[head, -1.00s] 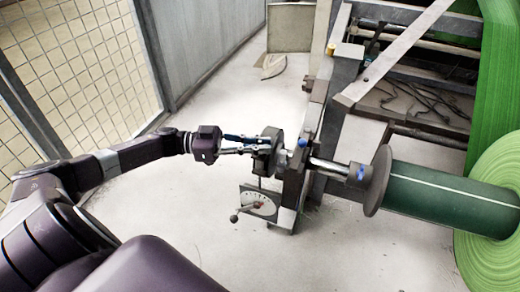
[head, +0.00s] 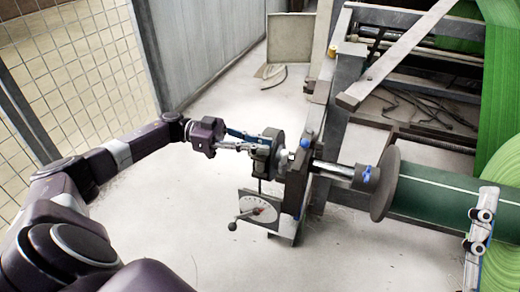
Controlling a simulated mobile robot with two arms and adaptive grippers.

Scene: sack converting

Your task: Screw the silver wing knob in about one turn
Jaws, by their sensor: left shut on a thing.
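My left gripper (head: 262,144) reaches in from the left, its fingers closed at the dark round hub on the near end of the roll shaft (head: 335,170). It is shut on the silver wing knob there. The knob is small and mostly hidden by the fingers and hub, so its angle cannot be told. A part that looks like my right gripper (head: 481,228) shows at the right edge, in front of the green roll. Its fingertips cannot be made out.
A blue wing knob (head: 363,174) sits on the shaft by the dark flange disc (head: 385,182). A dial plate with a lever (head: 259,209) hangs below the hub. The green roll (head: 505,170) fills the right. A mesh fence (head: 70,80) stands left. The pale floor (head: 190,235) is clear.

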